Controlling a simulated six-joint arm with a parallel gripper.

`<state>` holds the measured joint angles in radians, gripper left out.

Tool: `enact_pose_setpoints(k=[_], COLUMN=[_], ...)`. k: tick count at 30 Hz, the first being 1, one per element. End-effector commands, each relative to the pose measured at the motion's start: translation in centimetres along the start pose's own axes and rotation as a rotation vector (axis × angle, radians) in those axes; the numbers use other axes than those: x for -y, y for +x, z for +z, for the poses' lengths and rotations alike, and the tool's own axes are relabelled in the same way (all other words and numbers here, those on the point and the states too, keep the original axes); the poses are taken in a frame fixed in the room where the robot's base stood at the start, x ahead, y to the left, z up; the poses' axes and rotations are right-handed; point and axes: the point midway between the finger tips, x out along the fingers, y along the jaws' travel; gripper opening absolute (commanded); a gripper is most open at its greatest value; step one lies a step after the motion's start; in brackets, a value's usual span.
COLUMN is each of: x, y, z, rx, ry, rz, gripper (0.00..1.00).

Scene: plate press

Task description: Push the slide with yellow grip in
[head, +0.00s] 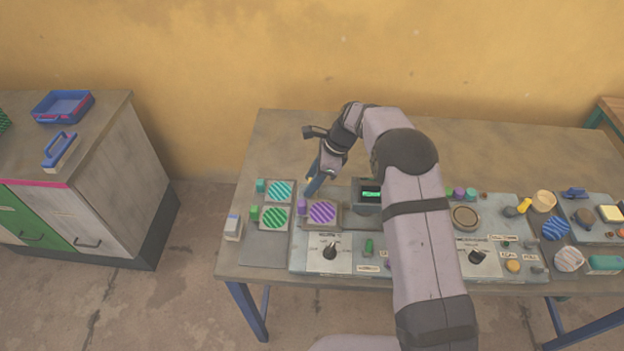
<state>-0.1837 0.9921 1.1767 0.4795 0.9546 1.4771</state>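My gripper (314,184) points down at the left side of the dark press box (367,208), above the back of the striped plates. Its fingers are small and close together here, and I cannot tell whether they are open or shut. A small yellow piece (310,181) shows right beside the fingertips; it may be the yellow grip, mostly hidden by the gripper. I cannot tell whether they touch. The slide itself is not clearly visible. The press box has a lit green window (371,194), and my arm covers its right side.
Striped plates with small coloured blocks, such as the purple one (322,212), lie left of the press. A panel with a black knob (330,252) is in front. A yellow-ended handle (524,205) and several parts lie right. The table's back (285,135) is clear.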

Motion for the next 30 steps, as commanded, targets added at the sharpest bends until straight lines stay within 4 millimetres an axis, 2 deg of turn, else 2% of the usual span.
enact_pose_setpoints(k=[1, 5, 6, 11, 19, 27, 28, 30], x=[0.0, 0.0, 0.0, 0.0, 0.0, 0.0, 0.0, 0.0], y=[0.0, 0.0, 0.0, -0.1, -1.5, -1.5, -1.5, -1.5], z=[0.0, 0.0, 0.0, -0.2, -3.5, -3.5, -3.5, -3.5], rx=[0.000, 0.000, 0.000, 0.000, -0.001, 0.000, 0.000, 0.000], ry=[0.000, 0.000, 0.000, 0.001, 0.003, 0.000, 0.000, 0.000], rz=[0.000, 0.000, 0.000, 0.000, 0.000, 0.000, 0.000, 0.000], gripper=[0.35, 0.04, 0.00, 0.00, 0.00, 0.00, 0.26, 0.38])
